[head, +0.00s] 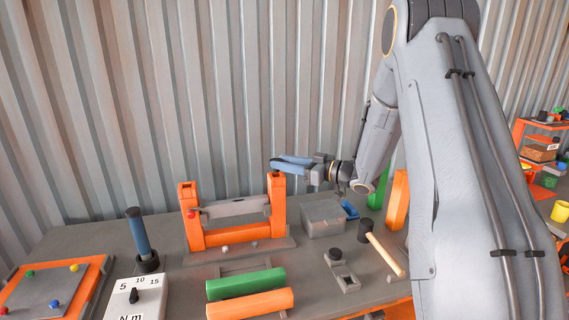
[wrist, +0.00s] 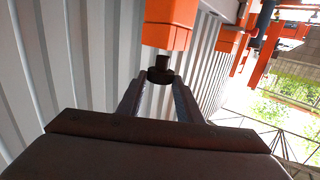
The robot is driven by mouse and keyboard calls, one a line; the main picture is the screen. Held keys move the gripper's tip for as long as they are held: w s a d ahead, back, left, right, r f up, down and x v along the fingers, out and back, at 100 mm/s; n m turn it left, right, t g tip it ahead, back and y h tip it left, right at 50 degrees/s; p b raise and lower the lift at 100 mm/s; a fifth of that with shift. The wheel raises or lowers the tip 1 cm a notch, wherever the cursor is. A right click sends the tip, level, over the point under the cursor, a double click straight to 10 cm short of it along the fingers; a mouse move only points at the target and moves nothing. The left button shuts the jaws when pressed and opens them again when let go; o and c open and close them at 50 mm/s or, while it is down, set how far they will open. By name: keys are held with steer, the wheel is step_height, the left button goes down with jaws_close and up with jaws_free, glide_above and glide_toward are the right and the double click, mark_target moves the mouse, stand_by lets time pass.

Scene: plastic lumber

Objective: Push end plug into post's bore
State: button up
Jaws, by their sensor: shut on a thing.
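My gripper (head: 279,161) reaches left from the arm, with its blue fingers just above the top of the right orange post (head: 277,205). In the wrist view, the two fingertips (wrist: 160,77) are shut on a dark end plug (wrist: 160,75), gripping its wide head. The plug's narrower stem points at the end of the orange post (wrist: 169,24) and appears to meet it. I cannot tell how far the stem is inside the bore, as the bore is hidden. The plug is not clearly visible in the head view.
The post belongs to an orange frame with a grey crossbar (head: 235,207) and a left post (head: 191,220). A grey box (head: 323,219), a mallet (head: 384,253) and green and orange bars (head: 246,283) lie nearby. A corrugated wall (head: 200,90) stands close behind.

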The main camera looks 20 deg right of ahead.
steer(key=shift+f+b, duration=0.6)
steer(key=shift+f, duration=0.55)
steer(key=o, duration=1.1)
steer(key=shift+d, duration=0.1)
steer(key=b+v, duration=0.2)
steer(key=v, duration=0.5)
steer(key=shift+s+d+b, duration=0.25)
steer(key=shift+s+b, duration=0.05)
steer(key=shift+b, duration=0.05)
steer(key=shift+w, duration=0.1)
